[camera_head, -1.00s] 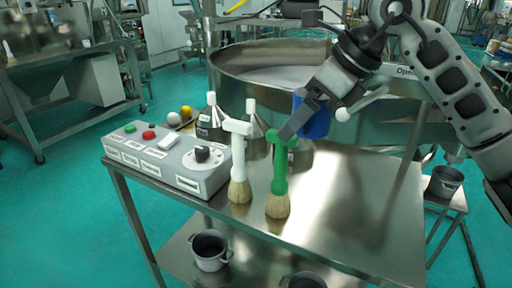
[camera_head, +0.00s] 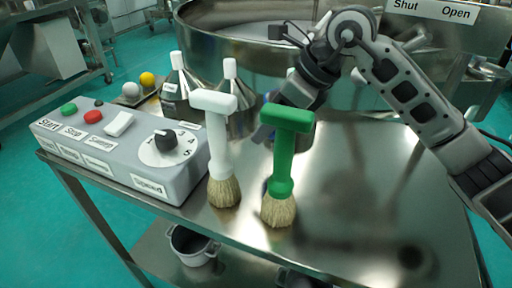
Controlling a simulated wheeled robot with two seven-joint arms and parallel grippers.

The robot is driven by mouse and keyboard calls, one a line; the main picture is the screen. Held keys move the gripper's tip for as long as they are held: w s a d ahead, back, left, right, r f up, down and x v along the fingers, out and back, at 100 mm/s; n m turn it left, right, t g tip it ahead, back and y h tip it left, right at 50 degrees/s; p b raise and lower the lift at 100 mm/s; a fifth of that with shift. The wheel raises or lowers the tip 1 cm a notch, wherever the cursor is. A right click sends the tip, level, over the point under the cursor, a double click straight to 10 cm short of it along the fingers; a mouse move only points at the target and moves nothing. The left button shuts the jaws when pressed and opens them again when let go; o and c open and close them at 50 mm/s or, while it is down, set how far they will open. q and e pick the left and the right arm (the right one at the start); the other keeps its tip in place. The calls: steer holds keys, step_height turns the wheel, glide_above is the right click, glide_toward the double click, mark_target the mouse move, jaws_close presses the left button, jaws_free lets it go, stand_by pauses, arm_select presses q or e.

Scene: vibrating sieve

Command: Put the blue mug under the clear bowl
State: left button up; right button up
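A small patch of blue (camera_head: 267,98), likely part of the blue mug, shows between the metal bottles and my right gripper. The rest of it is hidden. My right gripper (camera_head: 264,132) reaches in from the right, low over the table behind the green brush. Its fingers are largely hidden by the brush and the wrist, so its opening and any hold on the mug cannot be made out. I cannot make out a clear bowl. My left gripper is not in view.
A white-handled brush (camera_head: 221,150) and a green-handled brush (camera_head: 284,160) stand upright at the table's front. A control box (camera_head: 130,150) is at left, metal bottles (camera_head: 181,90) behind. A large steel sieve pan (camera_head: 220,50) stands at the back. The table's right side (camera_head: 380,200) is clear.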

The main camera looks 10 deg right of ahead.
step_height(320, 180, down, 8)
steer(key=shift+f+p, duration=0.1)
steer(key=shift+p, duration=0.25)
steer(key=o, duration=0.7)
steer(key=shift+f, duration=0.1)
